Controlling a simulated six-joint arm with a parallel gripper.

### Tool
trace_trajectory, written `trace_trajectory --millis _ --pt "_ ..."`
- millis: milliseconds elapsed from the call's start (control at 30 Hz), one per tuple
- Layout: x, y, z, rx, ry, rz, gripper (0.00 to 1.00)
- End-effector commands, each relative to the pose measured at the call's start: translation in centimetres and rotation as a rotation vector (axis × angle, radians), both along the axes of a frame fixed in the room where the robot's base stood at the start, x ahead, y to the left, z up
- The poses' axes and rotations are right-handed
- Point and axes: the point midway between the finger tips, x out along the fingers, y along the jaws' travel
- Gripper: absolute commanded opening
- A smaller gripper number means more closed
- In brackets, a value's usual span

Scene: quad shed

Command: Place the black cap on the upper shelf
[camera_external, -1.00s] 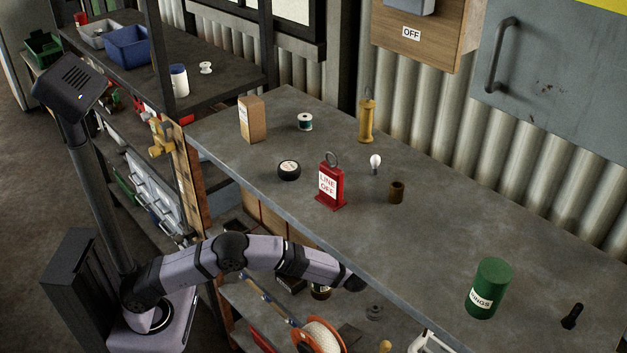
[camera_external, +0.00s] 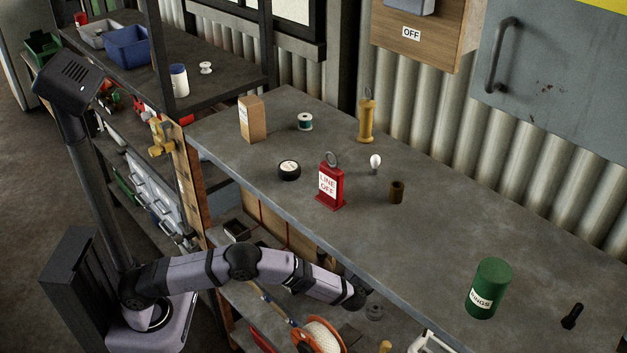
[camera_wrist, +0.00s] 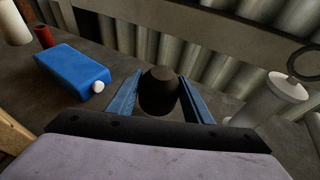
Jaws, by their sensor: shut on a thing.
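The black cap (camera_wrist: 159,92), a dark rounded piece with a flat top, sits between the blue fingers of my gripper (camera_wrist: 158,100) in the wrist view. My gripper is shut on it. Shelf surface shows below and around it; whether the cap touches it I cannot tell. In the external view my arm reaches under the front edge of the worktop (camera_external: 420,235), and my gripper and the cap are hidden there. Which surface is the upper shelf is not marked.
In the wrist view a blue container (camera_wrist: 72,68) with a white knob lies left, and a pale canister (camera_wrist: 272,100) stands right. Corrugated wall rises behind. An orange reel (camera_external: 318,338) sits below.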

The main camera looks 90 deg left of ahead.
Motion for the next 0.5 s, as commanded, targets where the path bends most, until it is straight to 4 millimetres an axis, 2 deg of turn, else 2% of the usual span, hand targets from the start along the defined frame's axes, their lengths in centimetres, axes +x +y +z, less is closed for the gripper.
trace_trajectory --millis 167,500 --pt "0.0 0.0 -1.8 -0.001 0.001 0.0 0.24" --pt "0.0 0.0 -2.2 0.0 0.0 0.0 0.24"
